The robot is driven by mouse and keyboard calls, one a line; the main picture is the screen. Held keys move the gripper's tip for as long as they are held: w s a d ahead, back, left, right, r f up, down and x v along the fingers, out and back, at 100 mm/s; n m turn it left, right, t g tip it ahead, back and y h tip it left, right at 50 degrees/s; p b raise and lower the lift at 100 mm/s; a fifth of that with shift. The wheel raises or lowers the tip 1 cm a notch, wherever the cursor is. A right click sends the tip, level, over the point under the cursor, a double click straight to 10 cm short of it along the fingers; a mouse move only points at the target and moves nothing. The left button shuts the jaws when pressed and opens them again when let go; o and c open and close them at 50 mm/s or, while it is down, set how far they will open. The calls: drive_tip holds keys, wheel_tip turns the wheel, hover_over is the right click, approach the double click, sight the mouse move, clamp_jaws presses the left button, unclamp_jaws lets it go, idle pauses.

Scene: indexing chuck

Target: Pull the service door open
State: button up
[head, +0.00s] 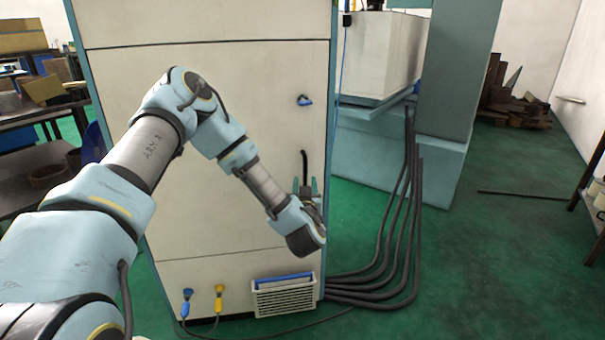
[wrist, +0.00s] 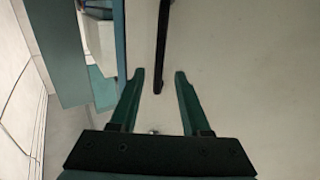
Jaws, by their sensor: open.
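The service door (head: 230,150) is the large cream front panel of the tall cabinet; it looks closed, flush with its frame. Its black bar handle (head: 304,160) stands upright near the door's right edge. My gripper (head: 305,183) is at the handle's lower end. In the wrist view the handle (wrist: 163,40) runs down from the top, and its lower end lies between the two green fingertips of my open gripper (wrist: 159,76), with gaps on both sides. Whether the fingers reach around it in depth I cannot tell. The door's surface (wrist: 240,60) fills the right of that view.
A blue latch (head: 305,100) sits above the handle. Blue and yellow plugs (head: 219,292) and a vent grille (head: 285,295) are low on the cabinet. Thick black cables (head: 400,220) run along the floor to the right. Green floor (head: 480,270) is open further right.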

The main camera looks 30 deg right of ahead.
sight(305, 175)
drive_tip(key=x, duration=0.6)
clamp_jaws()
idle(0.3)
idle(1.1)
